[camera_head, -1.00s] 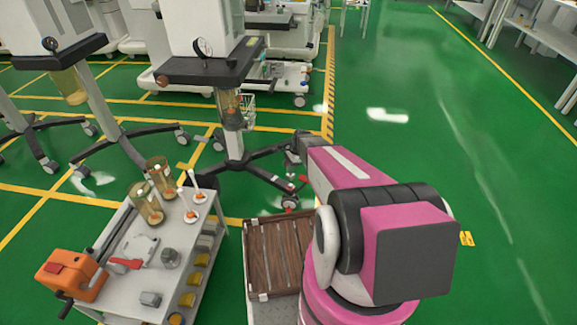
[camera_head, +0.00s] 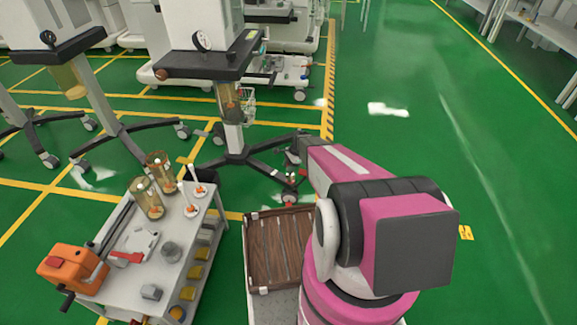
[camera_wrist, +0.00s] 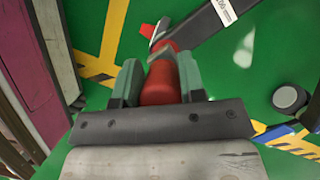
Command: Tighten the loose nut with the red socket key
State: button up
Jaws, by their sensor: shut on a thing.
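The red socket key (camera_wrist: 160,84) is held between the two grey-green fingers of my gripper (camera_wrist: 160,88) in the wrist view. Its far end reaches a grey and red piece beside the dark leg (camera_wrist: 195,24) of a stand. I cannot tell whether the key touches that piece. The loose nut cannot be made out. In the head view my gripper (camera_head: 291,176) is small and low beside the stand's dark wheeled base (camera_head: 243,158), with red showing just under it.
A white trolley (camera_head: 125,285) with an orange vise (camera_head: 72,268) and amber jars (camera_head: 149,197) stands at left. A brown slatted crate (camera_head: 281,250) is in front of me. A caster (camera_wrist: 289,99) lies right of my gripper in the wrist view. Green floor at right is clear.

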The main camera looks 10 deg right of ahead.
jog(key=shift+f, duration=1.15)
